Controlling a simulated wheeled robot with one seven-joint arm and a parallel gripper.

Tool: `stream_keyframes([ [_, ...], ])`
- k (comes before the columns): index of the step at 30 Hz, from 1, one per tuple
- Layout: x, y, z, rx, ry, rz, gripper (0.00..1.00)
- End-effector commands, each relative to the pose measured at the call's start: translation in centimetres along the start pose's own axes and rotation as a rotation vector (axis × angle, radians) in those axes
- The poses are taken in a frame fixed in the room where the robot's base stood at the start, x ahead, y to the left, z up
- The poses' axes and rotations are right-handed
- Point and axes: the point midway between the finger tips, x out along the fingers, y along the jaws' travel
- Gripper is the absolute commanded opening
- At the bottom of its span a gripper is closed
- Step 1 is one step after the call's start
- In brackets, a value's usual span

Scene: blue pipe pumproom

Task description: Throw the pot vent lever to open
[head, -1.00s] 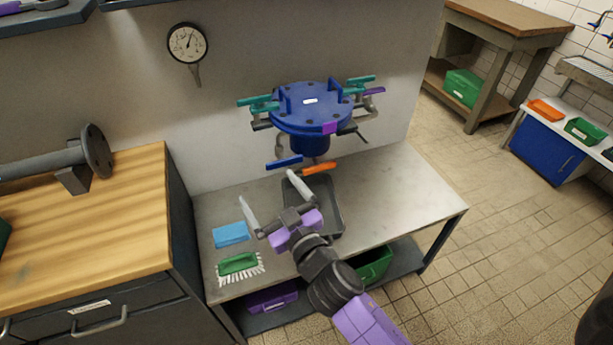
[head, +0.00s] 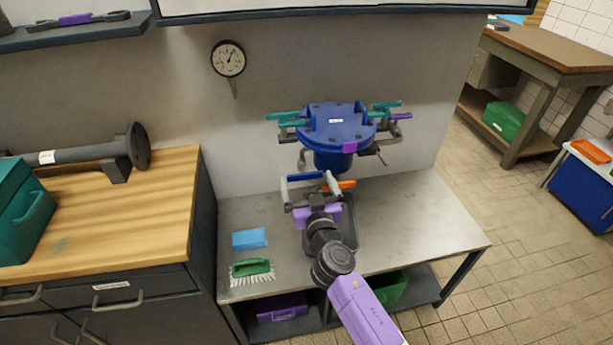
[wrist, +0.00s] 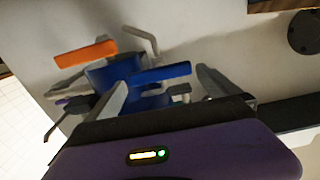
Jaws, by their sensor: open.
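A blue pot (head: 336,128) with a flat lid is mounted at the wall above the steel bench. Under it are a blue lever handle (head: 307,176) and an orange one (head: 347,184). The wrist view also shows the blue handle (wrist: 165,73) and the orange handle (wrist: 86,53). I cannot read which lever is the vent. My gripper (head: 308,187) is open and empty just in front of the blue handle. In the wrist view the blue handle appears between my two fingers (wrist: 160,88); contact cannot be told. My wrist hides part of the pipework.
Teal levers (head: 290,116) and a purple one (head: 400,116) flank the pot. A dark tray (head: 349,238) lies under my gripper. A blue sponge (head: 249,238) and green brush (head: 252,268) lie at the bench's left. The bench's right side (head: 425,215) is clear.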

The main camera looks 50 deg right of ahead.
Motion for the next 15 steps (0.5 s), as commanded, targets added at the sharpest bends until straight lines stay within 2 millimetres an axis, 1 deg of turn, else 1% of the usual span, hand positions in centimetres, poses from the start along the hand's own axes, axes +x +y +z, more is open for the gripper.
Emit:
stream_keyframes([
  [1, 0.6, 0.0, -0.1, -0.001, 0.001, 0.000, 1.00],
  [6, 1.5, 0.0, 0.0, -0.001, 0.000, -0.001, 1.00],
  [14, 1.6, 0.0, 0.0, -0.001, 0.000, -0.001, 1.00],
  [15, 1.6, 0.0, 0.0, -0.001, 0.000, -0.001, 0.92],
])
